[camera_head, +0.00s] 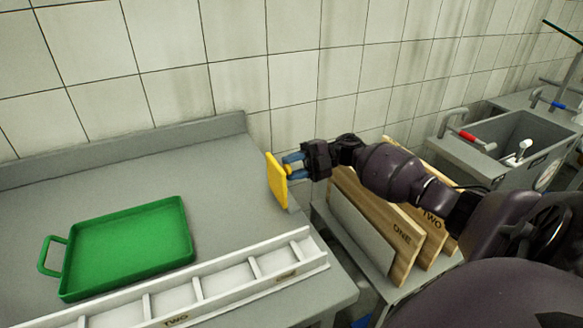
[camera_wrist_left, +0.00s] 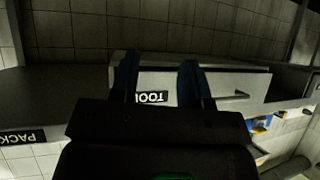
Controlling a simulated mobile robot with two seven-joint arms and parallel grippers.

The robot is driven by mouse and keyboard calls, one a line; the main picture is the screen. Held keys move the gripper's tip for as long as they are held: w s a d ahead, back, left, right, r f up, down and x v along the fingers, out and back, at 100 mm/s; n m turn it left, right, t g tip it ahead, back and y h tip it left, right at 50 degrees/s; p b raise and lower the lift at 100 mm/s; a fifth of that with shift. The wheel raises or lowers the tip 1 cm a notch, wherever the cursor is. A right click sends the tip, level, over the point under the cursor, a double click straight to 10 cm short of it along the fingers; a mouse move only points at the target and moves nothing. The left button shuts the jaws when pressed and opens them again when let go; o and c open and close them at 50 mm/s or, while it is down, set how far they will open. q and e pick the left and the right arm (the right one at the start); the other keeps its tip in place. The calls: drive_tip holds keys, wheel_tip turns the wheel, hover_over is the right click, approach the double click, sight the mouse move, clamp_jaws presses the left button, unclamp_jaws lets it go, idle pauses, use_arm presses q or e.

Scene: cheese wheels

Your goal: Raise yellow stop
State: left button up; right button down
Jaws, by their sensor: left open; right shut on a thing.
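The yellow stop (camera_head: 277,181) is a flat yellow plate at the right end of the grey counter, in the head view. It stands upright, slightly tilted. My right gripper (camera_head: 291,166) is shut on the knob on its right side. I cannot tell whether the plate's lower edge touches the counter. My left gripper does not show in the head view. In the left wrist view its two blue fingers (camera_wrist_left: 157,82) are apart with nothing between them, in front of a grey surface with a label reading "TOOL".
A green tray (camera_head: 130,245) with a handle lies on the counter (camera_head: 90,196). A white divided rack (camera_head: 218,281) runs along the front. Wooden boards (camera_head: 397,243) marked ONE and TWO stand right of the counter. A sink (camera_head: 515,140) is at the far right.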

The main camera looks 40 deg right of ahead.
drive_tip(key=c, duration=0.8)
unclamp_jaws()
drive_tip(key=b+v, duration=0.1)
drive_tip(key=v, duration=0.9)
drive_tip(key=shift+d+b, duration=0.35)
drive_tip(key=shift+d, duration=0.05)
